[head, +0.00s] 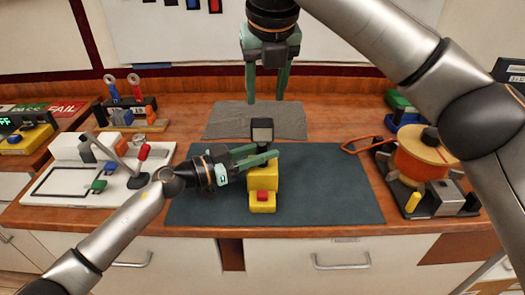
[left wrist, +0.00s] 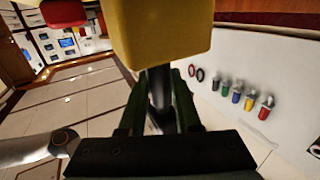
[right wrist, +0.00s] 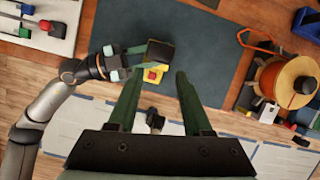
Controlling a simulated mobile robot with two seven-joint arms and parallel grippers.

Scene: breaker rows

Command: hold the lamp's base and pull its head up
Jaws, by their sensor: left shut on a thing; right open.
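The lamp has a yellow base (head: 263,178) with a red button (head: 263,197) on its front and a dark grey head (head: 262,130) on top. It stands upright on the dark mat (head: 330,190). My left gripper (head: 260,157) is shut on the lamp just below its head, reaching in from the left. In the left wrist view a dark post shows between the fingers, beside the yellow base (left wrist: 163,35). My right gripper (head: 266,97) is open, empty and pointing down above the lamp. In the right wrist view the lamp's head (right wrist: 160,52) shows beyond the fingertips, apart from them.
A grey cloth (head: 225,120) lies behind the lamp. A white board with levers (head: 75,188) stands left, and a fixture with an orange spool (head: 420,155) right. An orange loop (head: 360,146) lies by the spool. The mat's right part is clear.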

